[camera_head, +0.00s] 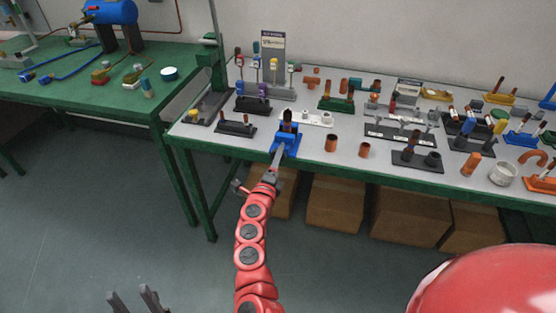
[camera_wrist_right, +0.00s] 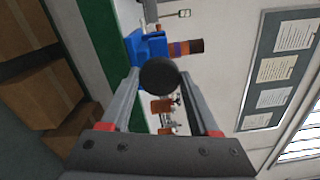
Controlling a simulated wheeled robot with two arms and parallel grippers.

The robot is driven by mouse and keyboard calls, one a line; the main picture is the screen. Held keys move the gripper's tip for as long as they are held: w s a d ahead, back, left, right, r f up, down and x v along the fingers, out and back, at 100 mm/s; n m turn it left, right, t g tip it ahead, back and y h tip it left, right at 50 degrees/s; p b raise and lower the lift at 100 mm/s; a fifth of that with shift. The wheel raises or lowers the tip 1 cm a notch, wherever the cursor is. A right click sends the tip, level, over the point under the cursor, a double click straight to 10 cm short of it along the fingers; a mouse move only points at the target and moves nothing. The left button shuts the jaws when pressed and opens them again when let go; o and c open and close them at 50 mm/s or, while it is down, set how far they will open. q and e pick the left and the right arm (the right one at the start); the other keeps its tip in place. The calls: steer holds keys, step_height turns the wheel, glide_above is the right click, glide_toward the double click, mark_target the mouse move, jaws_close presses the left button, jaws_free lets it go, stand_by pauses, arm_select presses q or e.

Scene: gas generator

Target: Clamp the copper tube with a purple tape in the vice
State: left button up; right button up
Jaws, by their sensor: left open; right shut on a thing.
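The blue vice (camera_head: 284,137) stands at the front edge of the grey-topped bench; it also shows in the right wrist view (camera_wrist_right: 146,47). The copper tube with a purple band (camera_head: 288,117) stands upright at the vice's jaws. In the right wrist view the tube (camera_wrist_right: 196,46) juts out from the blue jaws; I cannot tell how tightly they press on it. My right gripper (camera_head: 281,153) is shut on the vice's round black knob (camera_wrist_right: 158,76). My left gripper (camera_head: 135,300) is open and empty, low over the floor, far from the bench.
Copper fittings (camera_head: 331,143) and several small holders, such as a black one (camera_head: 236,128), crowd the bench around the vice. Cardboard boxes (camera_head: 337,203) stand under it. A green table (camera_head: 105,97) is at the left. The floor (camera_head: 110,220) in front is clear.

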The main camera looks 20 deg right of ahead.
steer(key=shift+f, duration=0.15)
stand_by(0.4)
steer(key=shift+m+b, duration=1.4)
steer(key=shift+b, duration=0.7)
steer(key=o, duration=1.5)
steer(key=v, duration=0.7)
